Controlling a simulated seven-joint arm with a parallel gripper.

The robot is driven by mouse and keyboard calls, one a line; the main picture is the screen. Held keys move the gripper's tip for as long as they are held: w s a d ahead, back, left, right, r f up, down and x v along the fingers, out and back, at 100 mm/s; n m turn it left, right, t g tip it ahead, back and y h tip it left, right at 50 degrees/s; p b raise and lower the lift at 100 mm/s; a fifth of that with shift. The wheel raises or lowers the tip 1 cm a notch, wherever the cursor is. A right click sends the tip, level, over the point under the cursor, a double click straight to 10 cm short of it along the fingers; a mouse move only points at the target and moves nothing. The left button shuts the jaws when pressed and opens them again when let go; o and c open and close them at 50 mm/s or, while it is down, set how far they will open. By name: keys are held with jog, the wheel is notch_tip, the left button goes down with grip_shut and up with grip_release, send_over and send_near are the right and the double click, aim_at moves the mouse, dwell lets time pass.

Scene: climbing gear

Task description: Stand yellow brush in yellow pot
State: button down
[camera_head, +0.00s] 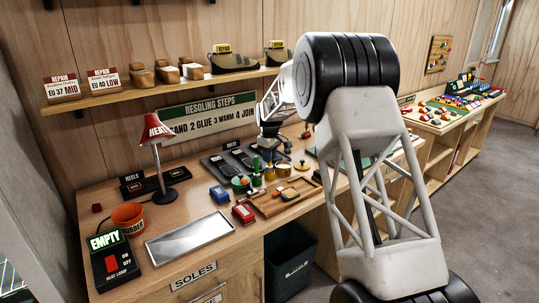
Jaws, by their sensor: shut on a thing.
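My gripper (269,152) points down over the back middle of the workbench. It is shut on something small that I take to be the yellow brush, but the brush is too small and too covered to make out. Whether the brush touches a pot cannot be told. A green pot (240,185) stands to the left, and a green upright handle (257,163) shows beside the gripper.
A round yellow item (302,166) stands right.

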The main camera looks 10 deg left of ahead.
jog(key=shift+f, duration=0.1)
jog(key=c, duration=0.9)
grip_release()
jog(key=shift+r, duration=3.9)
jog(key=shift+d, duration=0.1)
